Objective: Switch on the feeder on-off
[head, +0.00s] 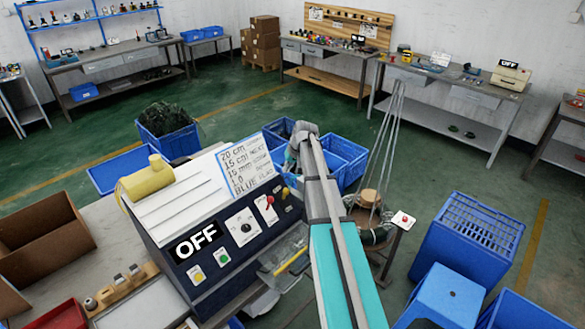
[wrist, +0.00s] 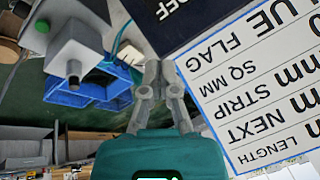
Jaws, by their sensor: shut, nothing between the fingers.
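A dark machine with a white top (head: 160,200) stands at centre left on a bench and carries a large OFF sign (head: 196,241). Its front has a black dial (head: 246,228), a green button (head: 222,256), a yellow button (head: 196,275) and a red knob (head: 270,200). A small white box with a red button (head: 403,220) sits on a stand at right; I cannot tell which control is the feeder on-off. My gripper (head: 299,138) is beyond the machine's right end.
The handwritten card (head: 246,162) stands on the machine. Thin rods rise from the wire stand (head: 368,198) right of my arm. Blue crates (head: 466,240) fill the lower right.

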